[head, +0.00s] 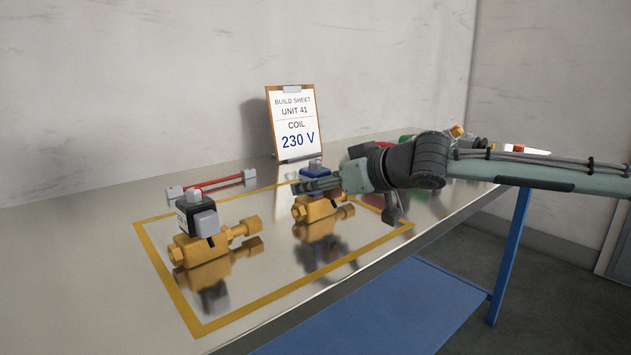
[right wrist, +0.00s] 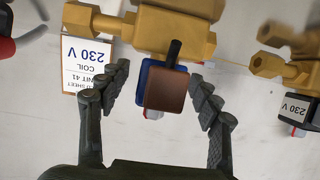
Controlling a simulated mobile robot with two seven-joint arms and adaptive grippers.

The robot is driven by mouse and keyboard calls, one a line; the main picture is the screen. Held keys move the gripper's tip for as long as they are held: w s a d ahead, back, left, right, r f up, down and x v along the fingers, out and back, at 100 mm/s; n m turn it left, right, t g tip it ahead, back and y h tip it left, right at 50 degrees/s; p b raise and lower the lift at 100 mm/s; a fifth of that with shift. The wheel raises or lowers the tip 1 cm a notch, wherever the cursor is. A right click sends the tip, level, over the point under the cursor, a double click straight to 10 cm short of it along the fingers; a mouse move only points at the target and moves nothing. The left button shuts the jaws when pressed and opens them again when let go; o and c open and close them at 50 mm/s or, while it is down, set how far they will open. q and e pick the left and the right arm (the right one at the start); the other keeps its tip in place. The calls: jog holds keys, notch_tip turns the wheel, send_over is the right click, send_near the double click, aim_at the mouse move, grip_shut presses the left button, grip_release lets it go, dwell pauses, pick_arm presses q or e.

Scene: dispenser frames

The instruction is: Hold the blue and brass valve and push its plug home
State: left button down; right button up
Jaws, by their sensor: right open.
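The blue and brass valve stands upright at the right in the yellow outline. Its brass body (head: 316,209) and part of its blue coil (head: 313,167) show in the head view; my gripper hides the rest. In the right wrist view the blue coil (right wrist: 143,76) is behind a brownish square plug (right wrist: 166,89) with a black cable stub, under the brass body (right wrist: 165,36). I cannot tell how far the plug is seated. My right gripper (head: 300,186) is open, its fingers (right wrist: 160,75) spread on either side of the coil and plug, apparently not touching. My left gripper is out of view.
A second brass valve with a black coil (head: 189,216) and grey plug stands to the left. A red-handled tool (head: 212,183) lies behind it. A build sheet clipboard (head: 292,122) reads 230 V. Other coloured items sit behind my right arm. The front left of the shiny bench is clear.

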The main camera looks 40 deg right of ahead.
jog(key=shift+w+f, duration=0.2)
jog(key=shift+w, duration=0.35)
jog(key=shift+a, duration=0.1)
grip_shut()
dwell(0.9)
